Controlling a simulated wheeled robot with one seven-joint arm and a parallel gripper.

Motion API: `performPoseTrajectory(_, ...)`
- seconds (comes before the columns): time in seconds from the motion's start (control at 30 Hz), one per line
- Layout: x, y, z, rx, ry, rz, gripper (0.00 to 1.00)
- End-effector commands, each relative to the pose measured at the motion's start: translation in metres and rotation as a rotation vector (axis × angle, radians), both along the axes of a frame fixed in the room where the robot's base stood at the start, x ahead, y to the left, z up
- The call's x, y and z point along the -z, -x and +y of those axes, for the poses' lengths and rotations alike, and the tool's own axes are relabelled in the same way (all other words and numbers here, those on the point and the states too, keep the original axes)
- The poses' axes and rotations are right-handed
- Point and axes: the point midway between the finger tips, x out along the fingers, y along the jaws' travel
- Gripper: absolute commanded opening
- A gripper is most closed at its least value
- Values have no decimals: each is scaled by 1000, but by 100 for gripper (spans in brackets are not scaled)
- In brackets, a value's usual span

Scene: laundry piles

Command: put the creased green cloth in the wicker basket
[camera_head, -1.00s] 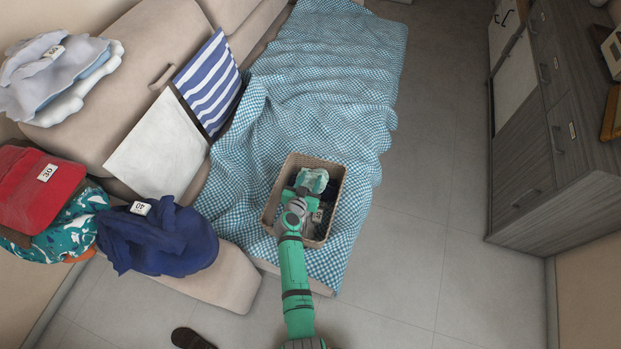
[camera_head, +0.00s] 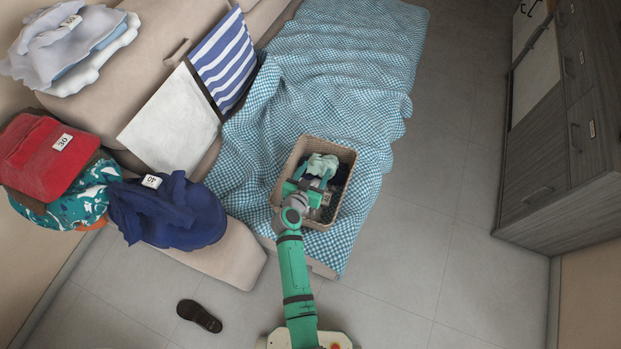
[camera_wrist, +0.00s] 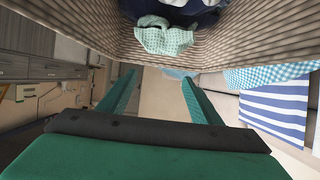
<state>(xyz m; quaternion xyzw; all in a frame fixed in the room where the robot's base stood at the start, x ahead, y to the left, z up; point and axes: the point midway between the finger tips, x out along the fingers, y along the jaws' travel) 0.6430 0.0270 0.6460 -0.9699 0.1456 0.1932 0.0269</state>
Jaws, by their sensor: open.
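The creased green cloth (camera_head: 322,165) is pale mint and lies crumpled in the far part of the wicker basket (camera_head: 346,155). Darker cloth is beside and under it. In the wrist view the green cloth (camera_wrist: 165,38) lies against the inner side of the woven basket wall (camera_wrist: 230,45). My gripper (camera_head: 306,186) is over the near part of the basket, just short of the cloth. In the wrist view my gripper (camera_wrist: 158,75) has its fingers apart with nothing between them. The arm hides part of the basket's near left rim.
The basket stands on a blue checked blanket (camera_head: 345,70) over the sofa. Left are a navy pile (camera_head: 170,215), a red pile (camera_head: 45,155) and a pale pile (camera_head: 70,50). A grey cabinet (camera_head: 560,130) stands right. A dark shoe (camera_head: 199,315) lies on the floor.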

Motion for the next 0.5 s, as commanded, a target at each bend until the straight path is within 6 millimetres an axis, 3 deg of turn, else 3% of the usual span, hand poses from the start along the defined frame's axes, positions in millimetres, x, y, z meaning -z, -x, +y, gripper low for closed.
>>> performPoseTrajectory(0.1,-8,20,6,-1,1,0,58)
performPoseTrajectory(0.33,-17,39,13,-1,0,-1,58)
performPoseTrajectory(0.5,-24,59,-2,20,10,-37,58)
